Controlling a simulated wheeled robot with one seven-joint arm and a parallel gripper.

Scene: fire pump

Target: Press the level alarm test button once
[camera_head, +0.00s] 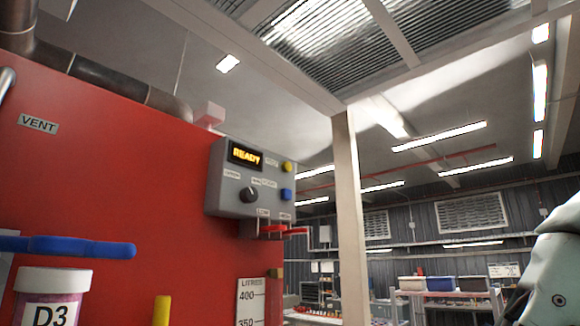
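A grey control box (226,192) is mounted at the right edge of the big red tank. Its display (245,155) reads READY in yellow letters. A black knob (249,194) sits below the display. The small labels are too blurred to tell which one is the level alarm test button. My gripper is not in view; only a pale part of my arm shows at the lower right, well apart from the box.
The red tank (120,190) fills the left. A red handle (285,231) sits just under the box. A pale post (348,200) stands right of the box, with workbenches far behind.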

